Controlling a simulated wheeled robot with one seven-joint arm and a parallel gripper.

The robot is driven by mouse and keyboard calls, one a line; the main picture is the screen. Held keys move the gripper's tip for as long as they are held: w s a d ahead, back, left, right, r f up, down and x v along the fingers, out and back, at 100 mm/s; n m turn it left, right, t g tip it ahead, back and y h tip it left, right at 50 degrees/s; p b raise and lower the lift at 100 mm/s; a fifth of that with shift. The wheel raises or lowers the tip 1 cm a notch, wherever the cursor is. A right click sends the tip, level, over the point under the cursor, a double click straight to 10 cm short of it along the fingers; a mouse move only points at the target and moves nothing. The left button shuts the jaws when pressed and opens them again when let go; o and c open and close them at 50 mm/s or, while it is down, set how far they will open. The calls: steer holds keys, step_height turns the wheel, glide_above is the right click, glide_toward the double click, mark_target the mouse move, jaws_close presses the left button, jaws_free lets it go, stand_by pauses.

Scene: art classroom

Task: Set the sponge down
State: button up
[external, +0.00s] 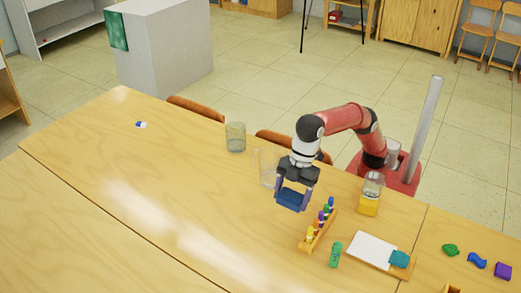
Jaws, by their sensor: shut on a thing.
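My gripper (292,197) points down over the wooden table (170,190) and is shut on a blue block, which I take to be the sponge (291,201). The sponge is held level between the fingers. It appears to be above the tabletop, but the exact gap cannot be told from this view. It is just left of and behind a wooden rack of coloured tubes.
The wooden rack (311,243) is close by. Two clear glasses (236,138) (267,168) stand behind. A yellow block (368,205) with a glass jar (374,184), a green tube (336,255) and a white sheet (371,250) are to the right. The table's left is mostly clear.

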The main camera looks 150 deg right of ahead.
glide_above(284, 232)
steer(key=s, duration=0.1)
step_height(284, 232, down, 5)
steer(key=shift+s+f+b, duration=0.1)
steer(key=shift+s+b, duration=0.05)
steer(key=shift+b, duration=0.15)
steer(key=shift+f+b, duration=0.6)
steer(key=shift+f, duration=1.6)
steer(key=shift+f, duration=0.1)
steer(key=o, duration=0.9)
steer(key=shift+o, duration=0.2)
